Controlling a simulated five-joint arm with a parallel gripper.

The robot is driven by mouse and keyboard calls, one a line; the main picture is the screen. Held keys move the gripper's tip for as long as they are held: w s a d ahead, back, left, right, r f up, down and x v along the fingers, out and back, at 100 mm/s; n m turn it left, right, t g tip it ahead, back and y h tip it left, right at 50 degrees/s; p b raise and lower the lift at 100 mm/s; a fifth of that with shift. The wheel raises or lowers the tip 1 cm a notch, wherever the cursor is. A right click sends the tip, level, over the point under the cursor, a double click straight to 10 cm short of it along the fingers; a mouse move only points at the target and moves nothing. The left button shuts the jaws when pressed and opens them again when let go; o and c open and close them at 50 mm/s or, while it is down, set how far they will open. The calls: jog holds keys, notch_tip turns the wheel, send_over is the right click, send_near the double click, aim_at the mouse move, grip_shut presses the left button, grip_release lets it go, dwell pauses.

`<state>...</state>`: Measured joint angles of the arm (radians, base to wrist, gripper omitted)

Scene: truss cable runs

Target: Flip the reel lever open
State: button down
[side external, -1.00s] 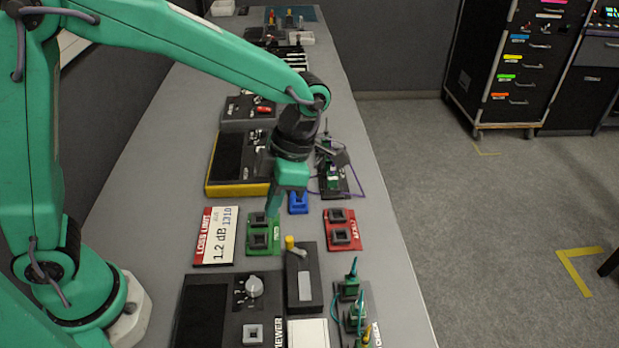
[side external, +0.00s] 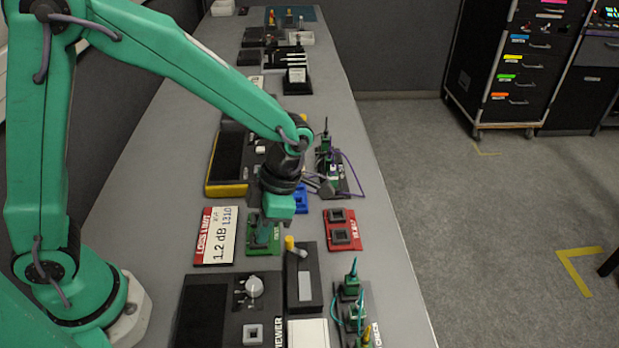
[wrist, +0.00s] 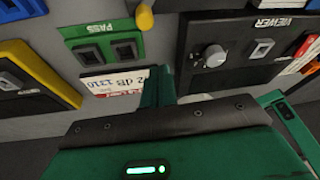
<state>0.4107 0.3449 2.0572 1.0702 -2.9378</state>
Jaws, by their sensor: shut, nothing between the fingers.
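The black reel box (side external: 304,280) lies near the middle front of the bench in the side view, with a pale strip on its top. A yellow-tipped piece (side external: 290,243), which looks like its lever, stands at the box's far left corner. A yellow tip (wrist: 144,18) also shows at the top edge of the wrist view. My gripper (side external: 263,238) is shut and empty. In the side view its tip is over the green pad, left of the yellow tip and apart from it. In the wrist view, my green finger (wrist: 158,80) points toward the yellow tip.
The green PASS pad (side external: 253,250) has two dark sockets, partly hidden by my gripper. A loss-limit card (side external: 216,238) lies left and a red pad (side external: 341,229) right. The viewer (side external: 207,310) is in front. Green-booted connectors (side external: 352,290) stand at the right edge.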

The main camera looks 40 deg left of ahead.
jog(key=shift+f, duration=1.4)
jog(key=shift+w+d, duration=0.45)
jog(key=shift+w, duration=0.2)
jog(key=shift+w+d, duration=0.45)
jog(key=shift+w, duration=0.15)
jog(key=shift+w+a, duration=0.2)
jog(key=shift+w, duration=0.95)
jog(key=shift+w+d, duration=0.15)
jog(key=shift+w, duration=0.5)
jog(key=shift+w+d, duration=0.3)
jog(key=shift+w, duration=0.15)
jog(key=shift+w+d, duration=0.1)
jog(key=shift+d, duration=0.1)
